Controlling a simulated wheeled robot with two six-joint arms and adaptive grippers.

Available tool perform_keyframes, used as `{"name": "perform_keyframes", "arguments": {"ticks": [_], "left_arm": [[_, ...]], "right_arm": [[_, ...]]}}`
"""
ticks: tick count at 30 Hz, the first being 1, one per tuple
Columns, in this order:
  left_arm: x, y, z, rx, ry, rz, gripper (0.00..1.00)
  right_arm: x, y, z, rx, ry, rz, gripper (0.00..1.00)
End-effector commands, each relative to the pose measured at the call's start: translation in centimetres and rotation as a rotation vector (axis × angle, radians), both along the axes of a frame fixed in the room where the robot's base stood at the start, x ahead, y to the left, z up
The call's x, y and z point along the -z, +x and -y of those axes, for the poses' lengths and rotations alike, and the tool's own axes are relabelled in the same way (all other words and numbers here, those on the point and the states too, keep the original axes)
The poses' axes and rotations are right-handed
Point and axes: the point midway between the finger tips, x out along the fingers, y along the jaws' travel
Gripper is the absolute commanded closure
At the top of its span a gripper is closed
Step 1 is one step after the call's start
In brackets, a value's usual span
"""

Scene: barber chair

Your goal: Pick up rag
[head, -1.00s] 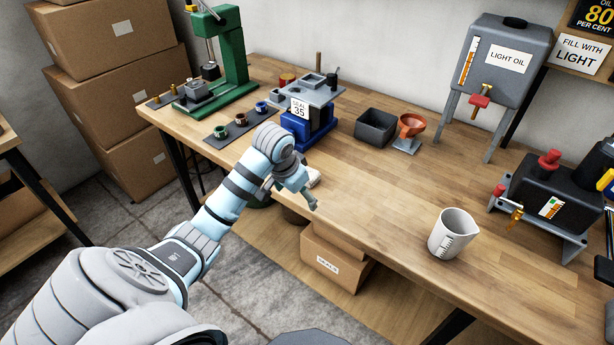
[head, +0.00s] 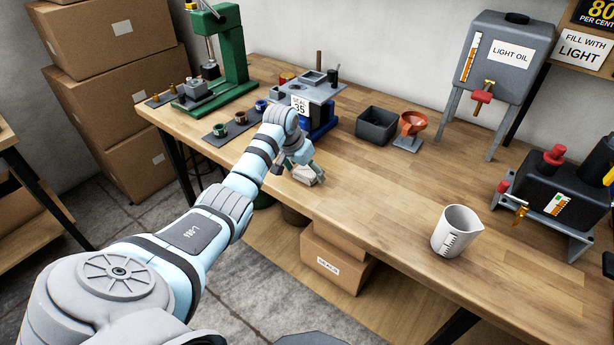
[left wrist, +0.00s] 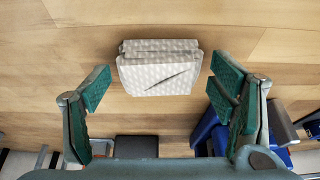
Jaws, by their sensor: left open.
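The rag (head: 306,175) is a folded, whitish, dimpled cloth lying on the wooden workbench near its front edge. It also shows in the left wrist view (left wrist: 158,74), flat and just beyond my fingertips. My left gripper (head: 294,166) is right beside the rag in the head view and partly hides it. In the left wrist view the left gripper (left wrist: 160,88) is open, with its green-padded fingers spread to either side of the rag and nothing between them. My right gripper is not in view.
A blue and grey press (head: 318,110) labelled SEAL 35 stands close behind the rag. A dark bin (head: 376,127), an orange funnel (head: 412,124) and a white measuring jug (head: 457,231) stand to the right. The bench between rag and jug is clear.

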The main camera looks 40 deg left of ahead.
Motion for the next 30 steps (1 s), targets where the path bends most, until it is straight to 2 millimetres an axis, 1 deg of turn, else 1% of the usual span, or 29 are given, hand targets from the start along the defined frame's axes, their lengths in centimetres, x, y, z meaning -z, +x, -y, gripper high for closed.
{"name": "perform_keyframes", "arguments": {"ticks": [5, 6, 13, 23, 26, 29, 30], "left_arm": [[0.0, 0.0, 0.0, 0.000, 0.001, 0.001, 0.22], [0.0, 0.0, 0.0, 0.000, 0.001, 0.001, 0.29], [-0.1, 0.0, 0.0, 0.000, 0.001, 0.001, 0.65], [-0.3, 0.0, 0.0, 0.000, 0.001, 0.002, 0.66], [-1.2, 0.1, -0.1, 0.000, 0.001, 0.004, 0.66], [-3.1, 0.1, -0.1, -0.001, 0.002, 0.005, 0.66], [-4.2, 0.2, -0.1, 0.000, 0.002, 0.007, 0.66]], "right_arm": [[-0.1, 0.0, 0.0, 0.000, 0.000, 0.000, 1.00], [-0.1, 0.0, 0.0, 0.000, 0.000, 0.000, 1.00], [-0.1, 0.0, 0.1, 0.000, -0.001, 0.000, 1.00], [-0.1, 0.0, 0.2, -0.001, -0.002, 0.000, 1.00], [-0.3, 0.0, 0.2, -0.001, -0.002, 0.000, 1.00], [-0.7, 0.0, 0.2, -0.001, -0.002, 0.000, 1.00], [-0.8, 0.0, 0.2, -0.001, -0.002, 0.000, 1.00]]}}
